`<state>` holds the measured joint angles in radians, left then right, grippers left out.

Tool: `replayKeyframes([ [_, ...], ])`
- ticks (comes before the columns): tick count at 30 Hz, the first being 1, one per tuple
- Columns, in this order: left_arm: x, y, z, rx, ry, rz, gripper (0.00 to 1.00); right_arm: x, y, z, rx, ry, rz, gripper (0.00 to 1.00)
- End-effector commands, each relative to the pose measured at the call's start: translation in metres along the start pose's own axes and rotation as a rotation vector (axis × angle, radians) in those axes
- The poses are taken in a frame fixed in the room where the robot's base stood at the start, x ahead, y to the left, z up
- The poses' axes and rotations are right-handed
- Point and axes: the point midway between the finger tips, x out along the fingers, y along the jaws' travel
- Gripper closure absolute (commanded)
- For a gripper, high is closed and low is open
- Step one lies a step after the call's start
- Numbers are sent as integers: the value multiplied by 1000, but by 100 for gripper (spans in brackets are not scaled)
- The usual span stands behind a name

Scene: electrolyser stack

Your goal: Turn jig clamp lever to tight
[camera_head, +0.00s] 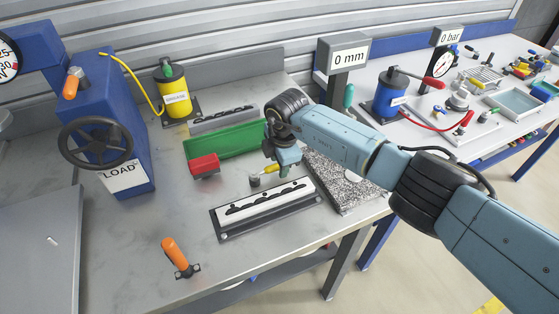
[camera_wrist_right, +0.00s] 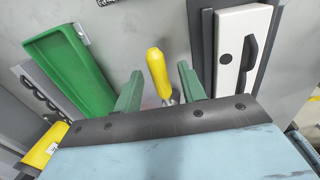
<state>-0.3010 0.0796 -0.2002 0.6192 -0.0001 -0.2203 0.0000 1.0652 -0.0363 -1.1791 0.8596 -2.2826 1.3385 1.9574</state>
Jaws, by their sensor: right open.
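A small lever with a yellow handle (camera_head: 271,169) and a dark round base (camera_head: 255,181) stands on the bench between the green tray and the jig. The jig is a dark plate (camera_head: 222,225) bearing a long white block (camera_head: 270,199) with black handles. My right gripper (camera_head: 283,169) is at the yellow handle, partly hidden by its own wrist. In the right wrist view, its green fingers (camera_wrist_right: 159,75) are open, one on each side of the yellow handle (camera_wrist_right: 156,62), with gaps showing. The lever's lower end is hidden behind the gripper. My left gripper is not in view.
A green tray (camera_head: 235,139) with a red block (camera_head: 204,165) lies behind the jig. A speckled stone plate (camera_head: 340,185) is at right. A blue press (camera_head: 105,130) stands at left. An orange-handled lever (camera_head: 174,252) is near the front edge, with bare bench around it.

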Motion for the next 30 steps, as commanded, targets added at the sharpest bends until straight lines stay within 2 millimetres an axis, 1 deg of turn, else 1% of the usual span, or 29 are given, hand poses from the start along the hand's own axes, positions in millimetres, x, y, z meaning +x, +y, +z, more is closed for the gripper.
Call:
replayKeyframes([
  [5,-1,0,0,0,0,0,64,-8,1,0,-2,0,2,59],
  [8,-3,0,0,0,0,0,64,-21,2,0,-2,0,4,59],
  [11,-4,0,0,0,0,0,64,-41,2,0,-3,0,5,59],
  [18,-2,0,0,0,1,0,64,-94,1,0,-2,0,4,59],
  [21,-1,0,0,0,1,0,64,-112,1,1,-1,-1,4,59],
  [25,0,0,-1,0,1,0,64,-126,0,0,0,0,2,59],
  [30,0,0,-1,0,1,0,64,-134,0,0,0,-1,0,59],
])
